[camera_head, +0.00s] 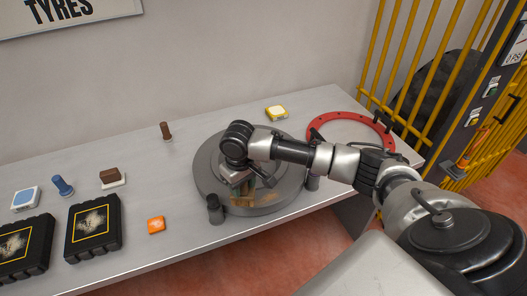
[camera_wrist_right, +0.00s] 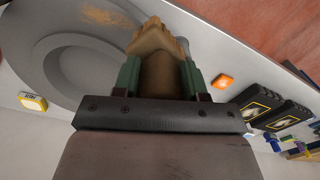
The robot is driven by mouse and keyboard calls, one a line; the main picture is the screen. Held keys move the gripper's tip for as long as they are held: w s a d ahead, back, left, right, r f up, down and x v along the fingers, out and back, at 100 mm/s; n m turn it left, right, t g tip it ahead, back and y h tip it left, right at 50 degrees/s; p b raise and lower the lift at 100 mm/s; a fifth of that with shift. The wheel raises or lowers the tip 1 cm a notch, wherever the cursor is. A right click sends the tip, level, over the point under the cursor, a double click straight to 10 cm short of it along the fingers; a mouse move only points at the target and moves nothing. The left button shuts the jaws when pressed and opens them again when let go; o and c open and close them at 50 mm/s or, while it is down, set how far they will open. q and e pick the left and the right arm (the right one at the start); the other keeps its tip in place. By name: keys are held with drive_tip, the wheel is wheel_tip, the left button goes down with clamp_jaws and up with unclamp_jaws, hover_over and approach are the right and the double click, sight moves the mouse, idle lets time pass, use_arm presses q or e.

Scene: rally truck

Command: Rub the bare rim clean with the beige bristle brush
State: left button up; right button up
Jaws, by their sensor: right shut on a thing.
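The bare rim (camera_head: 207,178) is a grey round dish lying on the bench, with brownish rust-like patches on its front part; a brown patch also shows in the right wrist view (camera_wrist_right: 85,40). My right gripper (camera_head: 241,190) is over the rim, pointing down. It is shut on the beige bristle brush (camera_wrist_right: 157,42), held between green finger pads in the wrist view. The bristles point away from the gripper, towards the rim. In the head view the gripper hides most of the brush, and I cannot tell whether the bristles touch the rim. My left gripper is out of view.
Dark posts (camera_head: 215,208) stand at the rim's edge. A red ring (camera_head: 318,121) lies at the right, a yellow-edged block (camera_head: 276,113) behind. An orange block (camera_head: 156,225), black cases (camera_head: 93,226), a brown block (camera_head: 113,177) and a blue-handled item (camera_head: 63,186) are left.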

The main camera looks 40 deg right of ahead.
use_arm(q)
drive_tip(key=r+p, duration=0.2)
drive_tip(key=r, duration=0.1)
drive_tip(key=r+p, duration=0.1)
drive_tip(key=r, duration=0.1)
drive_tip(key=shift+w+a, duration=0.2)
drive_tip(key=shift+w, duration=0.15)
use_arm(e)
drive_tip(key=w+d+f, duration=0.1)
drive_tip(key=w+d, duration=0.1)
drive_tip(key=d, duration=0.4)
drive_tip(key=shift+w+n, duration=0.25)
drive_tip(key=shift+n, duration=0.15)
drive_tip(key=shift+f, duration=0.1)
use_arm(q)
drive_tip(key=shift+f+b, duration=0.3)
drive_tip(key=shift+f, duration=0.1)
use_arm(e)
drive_tip(key=shift+f, duration=2.05)
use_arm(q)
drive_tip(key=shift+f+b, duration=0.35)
use_arm(e)
drive_tip(key=shift+f, duration=0.85)
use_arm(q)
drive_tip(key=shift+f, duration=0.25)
use_arm(e)
drive_tip(key=shift+f, duration=0.65)
